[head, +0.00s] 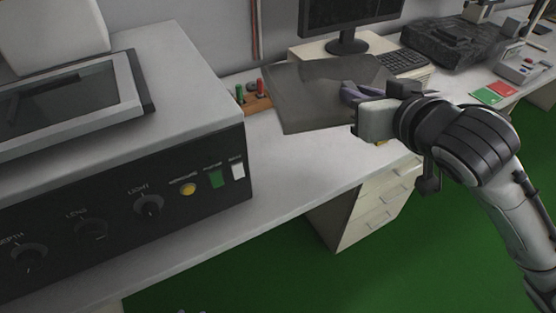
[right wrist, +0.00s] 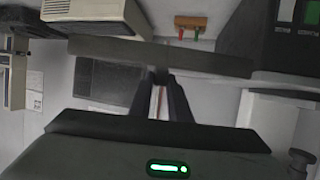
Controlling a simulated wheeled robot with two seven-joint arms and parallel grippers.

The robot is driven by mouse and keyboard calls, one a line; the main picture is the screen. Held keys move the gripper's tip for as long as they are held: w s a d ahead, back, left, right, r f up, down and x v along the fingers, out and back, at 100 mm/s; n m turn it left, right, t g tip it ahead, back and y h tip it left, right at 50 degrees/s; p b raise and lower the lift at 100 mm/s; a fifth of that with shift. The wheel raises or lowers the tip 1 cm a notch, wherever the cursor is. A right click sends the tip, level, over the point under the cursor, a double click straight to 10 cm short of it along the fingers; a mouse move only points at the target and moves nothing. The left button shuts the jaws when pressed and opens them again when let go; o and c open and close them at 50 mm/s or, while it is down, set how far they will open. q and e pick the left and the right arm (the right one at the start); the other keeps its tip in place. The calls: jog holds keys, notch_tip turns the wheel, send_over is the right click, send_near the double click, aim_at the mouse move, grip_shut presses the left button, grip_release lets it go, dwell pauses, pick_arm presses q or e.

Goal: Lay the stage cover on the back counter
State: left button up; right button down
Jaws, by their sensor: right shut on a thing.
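The stage cover (head: 318,98) is a flat, dark grey sheet in the head view, over the white back counter (head: 284,159) in front of the monitor. My right gripper (head: 362,94) is shut on its right-hand edge. In the right wrist view the cover (right wrist: 120,50) shows nearly edge-on as a dark band across the fingertips (right wrist: 160,76). I cannot tell whether its underside touches the counter. Part of its right edge is hidden by the fingers. My left gripper is not in view.
A large machine (head: 180,75) with a black knob panel fills the left. A rack of small coloured tools (head: 254,101) stands left of the cover. The monitor (head: 347,22), keyboard (head: 402,61) and a dark lumpy block (head: 440,45) are behind. The counter's front strip is clear.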

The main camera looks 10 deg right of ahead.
jog(key=w+d+f+n+y+b, duration=0.1)
jog(key=d+f+b, duration=0.2)
jog(key=f, duration=0.5)
jog(key=w+d+f+n+y+b, duration=0.1)
jog(key=d+f+n+y+b, duration=0.2)
jog(key=f, duration=0.6)
jog(key=w+d+f+m+b, duration=0.1)
jog(key=w+d+f+b, duration=0.15)
jog(key=d, duration=0.65)
jog(key=a, duration=2)
jog(key=shift+g+h, duration=0.3)
jog(key=f+b, duration=0.1)
jog(key=f, duration=0.3)
jog(key=f+b, duration=0.1)
jog(key=f, duration=0.1)
jog(key=shift+d+f+b, duration=0.3)
jog(key=shift+f+b, duration=0.05)
jog(key=shift+f, duration=0.05)
jog(key=shift+a, duration=0.15)
jog(key=c, duration=1.6)
grip_release()
jog(key=shift+f, duration=0.1)
jog(key=shift+c, duration=0.2)
